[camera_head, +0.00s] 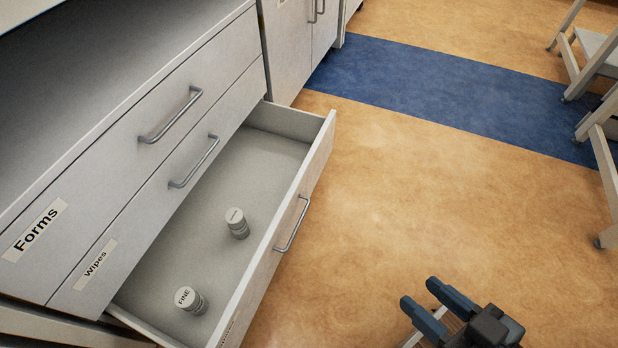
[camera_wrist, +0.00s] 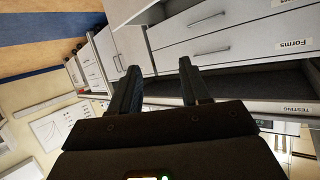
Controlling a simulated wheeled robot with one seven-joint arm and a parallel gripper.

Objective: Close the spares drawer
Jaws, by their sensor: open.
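The lowest visible drawer (camera_head: 235,185), under the ones labelled Forms and Wipes, is pulled well out in the head view. Its front panel has a bar handle (camera_head: 293,224), and the label at its near end is unreadable from here. Two small lidded containers stand inside it: one marked FINE (camera_head: 191,300) near the front left end, and another (camera_head: 237,223) near the middle. My gripper (camera_head: 419,294) is open and empty, to the right of the drawer front and apart from it. In the wrist view its two fingers (camera_wrist: 158,68) are spread with nothing between them.
The Forms drawer (camera_head: 155,140) and Wipes drawer (camera_head: 190,175) are shut above. A cabinet (camera_head: 287,45) stands beyond the open drawer. The floor (camera_head: 400,190) right of the drawer is clear, crossed by a blue strip (camera_head: 430,90). A wheeled frame (camera_head: 600,60) stands at far right.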

